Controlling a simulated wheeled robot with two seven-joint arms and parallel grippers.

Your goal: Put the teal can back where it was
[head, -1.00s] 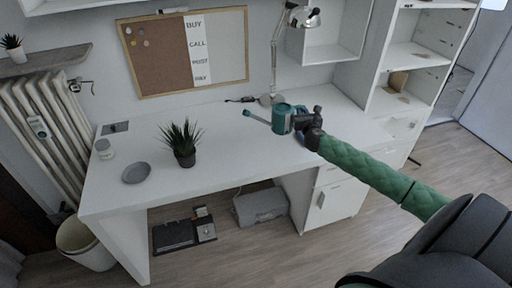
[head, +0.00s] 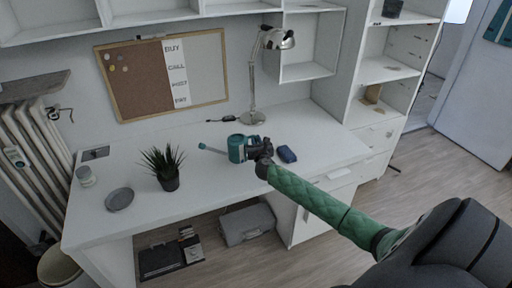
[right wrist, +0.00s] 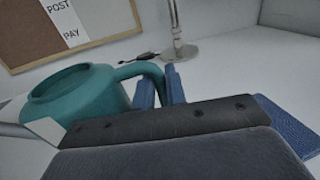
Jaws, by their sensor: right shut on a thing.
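The teal can (head: 237,148) is a watering can with a long spout pointing left. It is upright over the middle of the white desk (head: 215,187), in front of the lamp; I cannot tell if its base touches the desktop. My right gripper (head: 257,149) comes from the right and is shut on the can's handle. In the right wrist view the can's open-topped body (right wrist: 85,95) is at left, and the handle runs between the blue fingers (right wrist: 160,88). My left gripper is not in view.
A blue object (head: 287,154) lies right of the gripper. The desk lamp (head: 252,85) stands behind the can. A potted plant (head: 166,169), a grey dish (head: 119,199) and a small jar (head: 85,176) are on the left. Free desktop lies between plant and can.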

